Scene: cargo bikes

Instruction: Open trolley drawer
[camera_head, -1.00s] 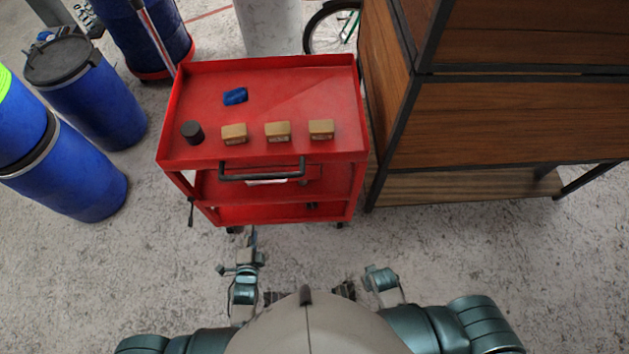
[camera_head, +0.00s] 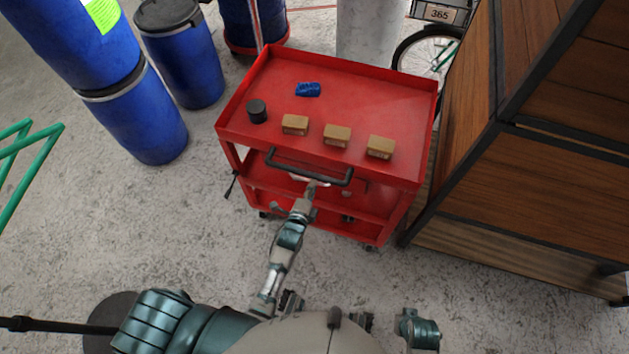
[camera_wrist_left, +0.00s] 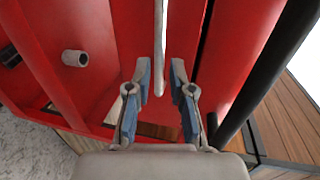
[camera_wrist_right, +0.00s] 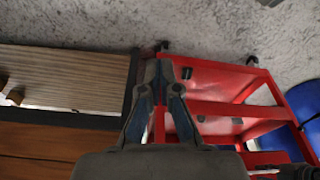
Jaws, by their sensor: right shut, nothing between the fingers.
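The red trolley (camera_head: 350,90) stands in front of me, with a black handle bar (camera_head: 310,170) across its near side. My left gripper (camera_head: 310,188) is at the near side, just below this bar. In the left wrist view the left gripper (camera_wrist_left: 160,76) is open, its two fingers apart. A thin pale bar (camera_wrist_left: 158,45) on the red front runs into the gap between them; contact cannot be told. The black bar (camera_wrist_left: 268,70) lies to the right there. My right gripper (camera_wrist_right: 165,72) is shut and empty, away from the trolley.
Several small items lie on the trolley top, including a blue object (camera_head: 307,89), a black cylinder (camera_head: 257,110) and tan boxes (camera_head: 337,135). Blue barrels (camera_head: 185,60) stand to the left. A wooden shelf unit (camera_head: 560,170) stands close on the right. Bare floor lies in front.

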